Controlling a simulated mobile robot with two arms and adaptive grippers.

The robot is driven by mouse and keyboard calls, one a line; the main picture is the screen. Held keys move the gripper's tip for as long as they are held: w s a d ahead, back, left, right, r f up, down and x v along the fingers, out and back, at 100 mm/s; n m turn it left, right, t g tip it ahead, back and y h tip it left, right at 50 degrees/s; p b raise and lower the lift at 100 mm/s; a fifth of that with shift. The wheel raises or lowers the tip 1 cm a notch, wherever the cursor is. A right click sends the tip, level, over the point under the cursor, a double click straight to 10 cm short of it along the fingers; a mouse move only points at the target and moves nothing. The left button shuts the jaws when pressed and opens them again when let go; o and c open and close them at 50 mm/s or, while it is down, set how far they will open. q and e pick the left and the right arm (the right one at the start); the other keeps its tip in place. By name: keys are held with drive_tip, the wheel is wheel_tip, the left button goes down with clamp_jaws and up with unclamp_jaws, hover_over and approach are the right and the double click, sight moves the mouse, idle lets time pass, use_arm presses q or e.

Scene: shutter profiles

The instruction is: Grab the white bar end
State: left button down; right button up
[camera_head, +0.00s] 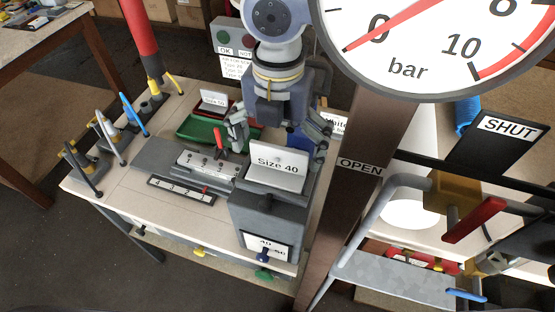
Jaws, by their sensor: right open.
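My right gripper (279,138) points down over the workbench, open, with its fingers spread wide behind the "Size 40" sign (277,167). Nothing shows between its fingers, though the sign hides part of that space. A white label reading "White" (337,121), partly hidden, is just right of the gripper. I cannot make out a white bar end for certain; the gripper and the sign cover the bench there. My left gripper is not in view.
A grey box (262,222) carries the sign at the bench front. A green tray (203,132) and a grey fixture (207,168) are left of the gripper. Clamps with upright handles stand farther left. A brown post (352,200) and a large gauge (432,40) block the right.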

sight(276, 167)
drive_tip(key=shift+f, duration=1.45)
drive_tip(key=c, duration=1)
drive_tip(key=shift+r, duration=0.15)
